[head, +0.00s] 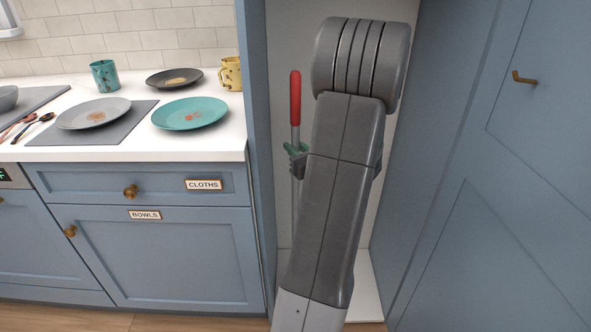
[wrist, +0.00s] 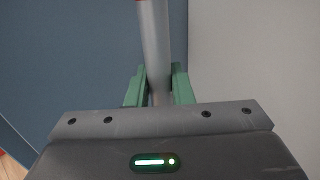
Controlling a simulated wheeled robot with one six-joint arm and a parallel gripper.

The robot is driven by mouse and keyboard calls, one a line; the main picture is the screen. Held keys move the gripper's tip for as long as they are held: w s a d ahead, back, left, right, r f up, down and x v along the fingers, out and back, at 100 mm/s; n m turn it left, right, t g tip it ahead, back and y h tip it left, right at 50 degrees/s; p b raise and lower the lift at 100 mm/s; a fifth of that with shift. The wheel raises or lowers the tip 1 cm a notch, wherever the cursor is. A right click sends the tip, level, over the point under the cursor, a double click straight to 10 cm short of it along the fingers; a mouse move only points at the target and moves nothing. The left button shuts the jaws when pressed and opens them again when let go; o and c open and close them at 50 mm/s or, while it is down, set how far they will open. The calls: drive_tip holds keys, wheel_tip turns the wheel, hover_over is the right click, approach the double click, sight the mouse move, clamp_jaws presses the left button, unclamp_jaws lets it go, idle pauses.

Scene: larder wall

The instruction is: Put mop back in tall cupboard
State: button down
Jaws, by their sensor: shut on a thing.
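The mop (head: 295,98) has a red grip and a grey metal shaft. It stands about upright inside the tall cupboard (head: 284,60), near its left wall. My gripper (head: 296,152) is shut on the mop's shaft, below the red grip. In the wrist view the green fingers of my gripper (wrist: 157,88) sit on both sides of the shaft of the mop (wrist: 155,45). The mop's lower end is hidden in both views. My arm hides much of the cupboard's inside in the head view.
The cupboard's blue door (head: 480,180) stands open at the right. At the left is a white counter (head: 130,142) with plates, including a teal plate (head: 190,113), and a yellow mug (head: 231,74). Labelled drawers (head: 160,188) lie below it. Wooden floor shows at the bottom.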

drive_tip(key=shift+f+b, duration=0.5)
drive_tip(key=shift+f, duration=1.55)
drive_tip(key=shift+f, duration=0.2)
drive_tip(key=c, duration=1.3)
unclamp_jaws()
drive_tip(key=p+v, duration=0.1)
drive_tip(key=v, duration=1.1)
drive_tip(key=shift+r, duration=0.2)
